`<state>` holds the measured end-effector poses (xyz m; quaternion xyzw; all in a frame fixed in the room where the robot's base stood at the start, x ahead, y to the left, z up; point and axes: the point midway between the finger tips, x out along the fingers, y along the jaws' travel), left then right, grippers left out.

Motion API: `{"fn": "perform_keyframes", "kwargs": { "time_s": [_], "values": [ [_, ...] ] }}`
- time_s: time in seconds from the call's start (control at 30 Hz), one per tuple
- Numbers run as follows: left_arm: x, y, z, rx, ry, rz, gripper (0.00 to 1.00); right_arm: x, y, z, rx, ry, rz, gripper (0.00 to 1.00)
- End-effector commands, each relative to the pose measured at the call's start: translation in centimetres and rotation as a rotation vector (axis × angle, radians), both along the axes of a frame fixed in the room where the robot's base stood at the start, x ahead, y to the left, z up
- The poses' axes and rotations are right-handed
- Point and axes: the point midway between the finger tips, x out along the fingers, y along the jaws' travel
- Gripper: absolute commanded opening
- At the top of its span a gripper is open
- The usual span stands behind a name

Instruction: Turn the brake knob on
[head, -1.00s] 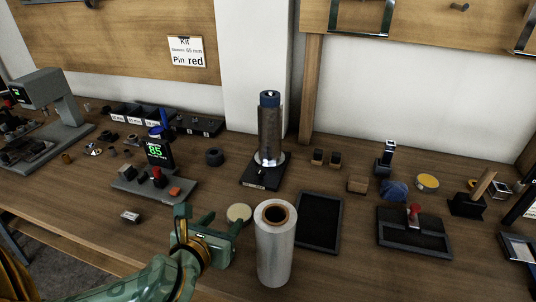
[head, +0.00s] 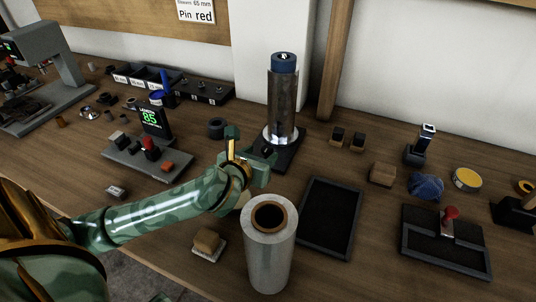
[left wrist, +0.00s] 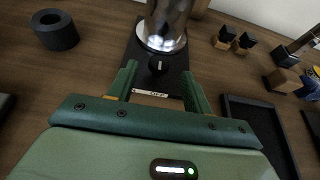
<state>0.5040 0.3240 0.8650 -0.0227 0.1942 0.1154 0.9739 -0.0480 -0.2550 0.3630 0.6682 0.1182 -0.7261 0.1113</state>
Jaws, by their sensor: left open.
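The brake knob (left wrist: 158,65) is a small dark knob with a pale mark, on the black base plate (left wrist: 135,56) in front of a shiny metal cylinder (left wrist: 166,25). A white label (left wrist: 150,93) reading "OFF" lies on the plate's near edge. In the head view the cylinder, with its blue top (head: 284,62), stands on this base (head: 291,155); my gripper partly covers the base. My left gripper (head: 256,157) is open and empty just in front of the base. In the left wrist view its fingers (left wrist: 158,78) stand either side of the label, with the knob beyond, apart from them. My right gripper is out of view.
A clear-wrapped roll (head: 270,250) stands close to my left gripper. A black tray (head: 330,220) lies to its right. A black ring (head: 217,128) and a panel with a green display (head: 151,120) are to the left. Wooden blocks (head: 383,174) lie to the right.

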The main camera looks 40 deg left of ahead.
Motion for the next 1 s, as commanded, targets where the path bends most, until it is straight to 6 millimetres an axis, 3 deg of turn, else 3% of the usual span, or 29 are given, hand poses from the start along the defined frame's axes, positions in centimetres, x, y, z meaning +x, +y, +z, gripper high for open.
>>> {"fn": "perform_keyframes", "kwargs": {
  "time_s": [0.2,0.57,0.73,1.0],
  "values": [
    [2.9,0.7,-1.4,0.001,0.001,0.000,0.50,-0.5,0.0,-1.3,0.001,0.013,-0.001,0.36],
    [3.5,0.8,-1.4,0.000,0.000,-0.001,0.50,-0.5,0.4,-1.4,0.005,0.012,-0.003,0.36],
    [3.5,0.8,-1.4,0.000,0.000,-0.001,0.08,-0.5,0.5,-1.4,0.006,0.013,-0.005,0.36],
    [3.4,0.9,-1.3,0.000,0.000,-0.011,0.06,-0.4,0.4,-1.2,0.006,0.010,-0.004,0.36]
  ]
}}
